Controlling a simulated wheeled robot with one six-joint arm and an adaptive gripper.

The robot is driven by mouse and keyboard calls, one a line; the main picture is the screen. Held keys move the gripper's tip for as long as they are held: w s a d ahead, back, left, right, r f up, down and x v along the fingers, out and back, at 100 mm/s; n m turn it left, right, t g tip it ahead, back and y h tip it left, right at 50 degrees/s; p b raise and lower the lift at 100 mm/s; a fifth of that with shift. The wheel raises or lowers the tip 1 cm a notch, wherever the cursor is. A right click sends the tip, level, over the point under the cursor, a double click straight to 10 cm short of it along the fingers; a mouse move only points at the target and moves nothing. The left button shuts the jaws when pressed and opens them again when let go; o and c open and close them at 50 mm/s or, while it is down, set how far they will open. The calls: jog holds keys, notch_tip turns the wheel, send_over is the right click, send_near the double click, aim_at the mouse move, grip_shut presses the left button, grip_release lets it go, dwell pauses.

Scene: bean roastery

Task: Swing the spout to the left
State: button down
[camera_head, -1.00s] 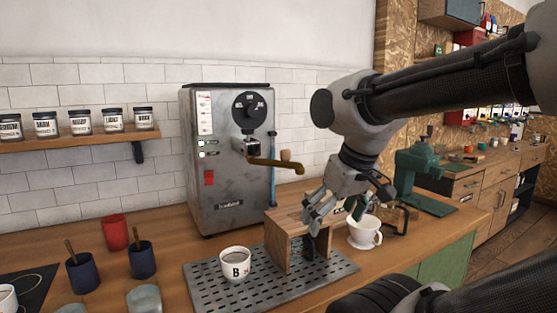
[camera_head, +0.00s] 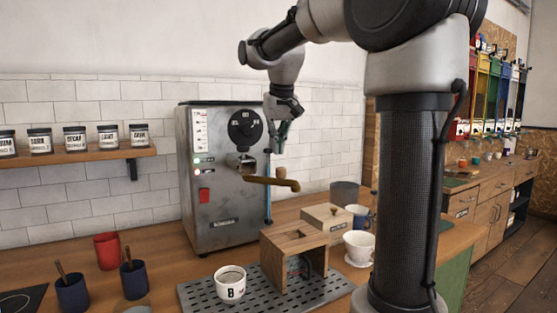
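The brass spout (camera_head: 270,181) juts from the front of the grey machine (camera_head: 222,185) and points to the right. A small wooden knob (camera_head: 281,173) stands up near its outer end. My gripper (camera_head: 274,150) points down above the spout, beside the machine's right edge. Its fingers look parted with nothing between them, and I see no contact with the spout. The white cup marked B (camera_head: 230,288) stands on the perforated tray (camera_head: 205,301), to the left below the spout's end.
A wooden stand (camera_head: 275,262) is on the tray, right of the cup. A wooden box (camera_head: 325,217), a blue mug (camera_head: 359,216) and a white dripper (camera_head: 359,246) are to its right. Red (camera_head: 107,251) and blue cups (camera_head: 134,279) stand at left. My arm hides part of the right side.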

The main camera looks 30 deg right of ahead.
jog(key=shift+m, duration=0.9)
jog(key=r, duration=0.5)
jog(key=shift+w+d+r, duration=0.2)
jog(key=shift+w+d, duration=0.05)
jog(key=shift+d, duration=0.05)
jog(key=shift+f, duration=0.1)
notch_tip(320, 180, down, 9)
jog(key=shift+s+a+f, duration=0.15)
jog(key=shift+s+f, duration=0.05)
jog(key=shift+s, duration=0.15)
jog(key=shift+s, duration=0.1)
